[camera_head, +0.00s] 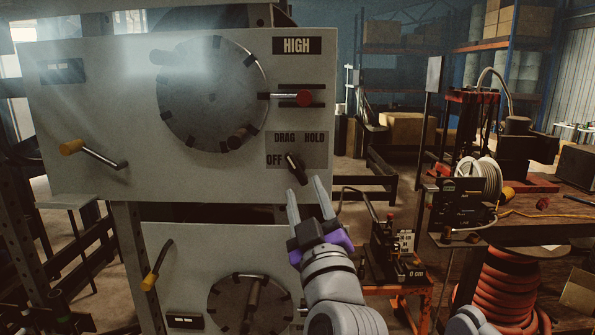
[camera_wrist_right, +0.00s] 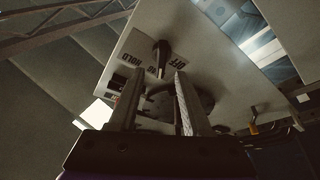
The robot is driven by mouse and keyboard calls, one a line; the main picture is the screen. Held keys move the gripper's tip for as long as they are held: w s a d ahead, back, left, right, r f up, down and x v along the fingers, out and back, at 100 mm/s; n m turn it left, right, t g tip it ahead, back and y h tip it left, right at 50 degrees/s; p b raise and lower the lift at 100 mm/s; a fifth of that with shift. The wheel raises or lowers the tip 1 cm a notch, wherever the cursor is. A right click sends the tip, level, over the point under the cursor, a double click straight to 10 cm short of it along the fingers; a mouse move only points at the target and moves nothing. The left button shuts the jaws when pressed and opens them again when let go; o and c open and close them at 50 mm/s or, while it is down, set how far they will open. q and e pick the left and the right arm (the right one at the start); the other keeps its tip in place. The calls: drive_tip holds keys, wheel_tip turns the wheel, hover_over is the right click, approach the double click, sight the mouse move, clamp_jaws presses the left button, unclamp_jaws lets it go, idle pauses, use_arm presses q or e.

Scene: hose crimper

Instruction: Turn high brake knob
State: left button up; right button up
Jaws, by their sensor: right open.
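The high brake knob (camera_head: 295,168) is a small black lever knob on the upper grey panel (camera_head: 100,100), beside the words OFF, DRAG and HOLD and below the HIGH label (camera_head: 297,46). It sits tilted, with its upper end leaning left near OFF. My right gripper (camera_head: 305,189) is open and empty, its fingers pointing up just below the knob. In the right wrist view the knob (camera_wrist_right: 162,52) shows just beyond and between the open fingertips (camera_wrist_right: 158,74), apart from them as far as I can tell. My left gripper is not in view.
A red-ended lever (camera_head: 303,98) sticks out above the knob. A large round dial (camera_head: 213,95) and a yellow-handled lever (camera_head: 95,154) are left on the panel. A lower panel (camera_head: 195,265) stands below. A workbench (camera_head: 530,232) with a hose reel is at right.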

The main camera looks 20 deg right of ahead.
sight(298, 172)
drive_tip(key=p+x, duration=0.1)
drive_tip(key=x, duration=0.5)
drive_tip(key=shift+a, duration=0.1)
clamp_jaws()
